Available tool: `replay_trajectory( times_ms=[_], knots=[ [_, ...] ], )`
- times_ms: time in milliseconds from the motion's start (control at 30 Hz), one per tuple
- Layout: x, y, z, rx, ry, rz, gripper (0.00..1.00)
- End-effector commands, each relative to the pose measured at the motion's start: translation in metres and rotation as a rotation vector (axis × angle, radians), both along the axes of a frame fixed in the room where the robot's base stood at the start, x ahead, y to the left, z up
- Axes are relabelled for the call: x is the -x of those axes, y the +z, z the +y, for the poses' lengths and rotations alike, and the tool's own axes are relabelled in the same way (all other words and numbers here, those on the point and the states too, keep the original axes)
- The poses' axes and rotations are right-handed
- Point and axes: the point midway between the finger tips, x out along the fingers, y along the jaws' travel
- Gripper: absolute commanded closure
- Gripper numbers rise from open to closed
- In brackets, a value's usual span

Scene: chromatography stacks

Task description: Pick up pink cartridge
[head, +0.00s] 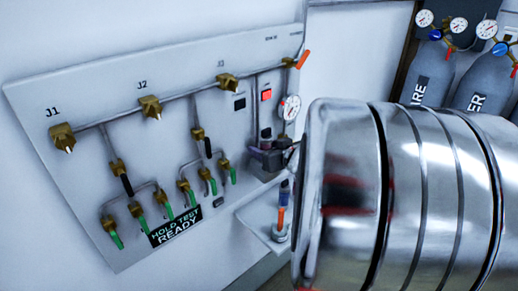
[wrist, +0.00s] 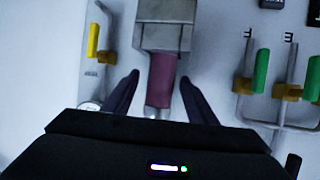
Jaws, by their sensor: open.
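The pink cartridge (wrist: 161,80), dark pink in this light, stands out of a grey block holder (wrist: 163,37) in the wrist view. My gripper (wrist: 158,80) is open, with one dark finger on each side of the cartridge. A gap shows between each finger and the cartridge, so neither appears to touch it. A pale round end shows at the cartridge's near end. In the head view a grey holder (head: 268,157) sits at the panel's lower right, with a small dark upright piece above it. I cannot make out my fingers there.
The wall panel (head: 90,90) carries brass fittings, pipes and several green levers. Green levers (wrist: 261,72) stand right of my gripper, and a yellow lever (wrist: 93,40) left. An orange tube (head: 282,212) stands on a low shelf. Gas cylinders (head: 430,75) stand at the right.

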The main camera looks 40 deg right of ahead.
Motion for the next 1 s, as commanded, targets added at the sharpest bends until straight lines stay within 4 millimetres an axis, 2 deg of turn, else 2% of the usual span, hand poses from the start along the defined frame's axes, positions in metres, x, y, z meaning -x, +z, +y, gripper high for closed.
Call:
replay_trajectory(
  times_ms=[267,900,1000],
  knots=[
    [-0.0001,0.0,0.0005,0.0,0.001,0.0,0.49],
    [-0.0004,-0.0001,0.0008,0.0,0.002,0.0,0.94],
    [-0.0005,0.0004,0.0008,0.0,0.002,-0.001,0.98]
  ],
)
